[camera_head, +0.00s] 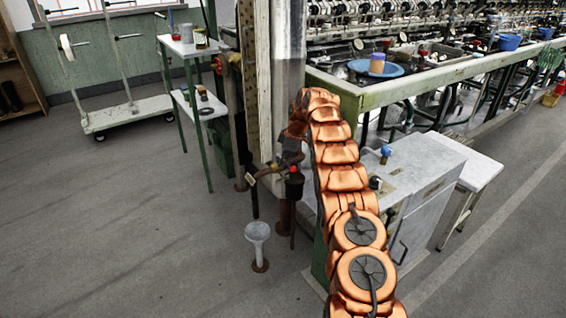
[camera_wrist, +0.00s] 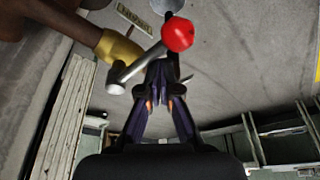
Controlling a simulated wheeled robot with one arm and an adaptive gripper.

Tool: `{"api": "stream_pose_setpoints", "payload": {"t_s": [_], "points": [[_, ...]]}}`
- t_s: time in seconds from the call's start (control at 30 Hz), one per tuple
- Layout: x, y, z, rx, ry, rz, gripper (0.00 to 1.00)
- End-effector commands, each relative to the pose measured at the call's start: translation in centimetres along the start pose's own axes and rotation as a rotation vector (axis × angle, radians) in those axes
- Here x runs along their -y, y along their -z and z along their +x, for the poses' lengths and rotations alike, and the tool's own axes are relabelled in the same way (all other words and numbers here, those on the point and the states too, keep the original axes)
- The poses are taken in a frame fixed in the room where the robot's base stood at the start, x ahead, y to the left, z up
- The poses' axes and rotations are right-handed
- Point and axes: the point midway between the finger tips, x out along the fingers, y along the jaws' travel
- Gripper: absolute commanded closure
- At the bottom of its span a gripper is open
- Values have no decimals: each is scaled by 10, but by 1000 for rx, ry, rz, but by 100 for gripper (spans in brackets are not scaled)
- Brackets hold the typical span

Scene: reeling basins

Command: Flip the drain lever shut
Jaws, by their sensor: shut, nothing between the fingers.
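The drain lever (camera_wrist: 143,65) shows in the wrist view as a grey metal bar with a red ball knob (camera_wrist: 178,34) at its upper right end. Its other end is a round grey hub beside a yellow brass fitting (camera_wrist: 120,48) on a brown pipe. The red knob is a small spot in the head view (camera_head: 293,169). My gripper (camera_wrist: 159,70) is shut and empty, its tips just below the lever bar in the wrist picture. I cannot tell whether they touch it. In the head view my orange arm reaches to the pipework, and the gripper is small and unclear there.
A grey funnel stand (camera_head: 258,232) rises from the floor below the pipe. A whitish post (camera_head: 262,80) stands behind the pipework. A grey cabinet (camera_head: 425,170) is to the right of my arm. The floor at left is open. A small label plate (camera_wrist: 133,18) shows in the wrist view.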

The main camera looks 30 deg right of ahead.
Motion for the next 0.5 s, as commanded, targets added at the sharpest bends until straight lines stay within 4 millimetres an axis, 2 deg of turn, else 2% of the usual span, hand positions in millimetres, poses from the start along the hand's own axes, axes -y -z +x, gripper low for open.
{"api": "stream_pose_setpoints", "payload": {"t_s": [0.03, 0.17, 0.5], "points": [[-5, -12, -3, 8, -9, 16, 100], [-5, -13, -3, 8, -10, 18, 100], [5, -3, 7, 8, -6, 13, 100]]}}
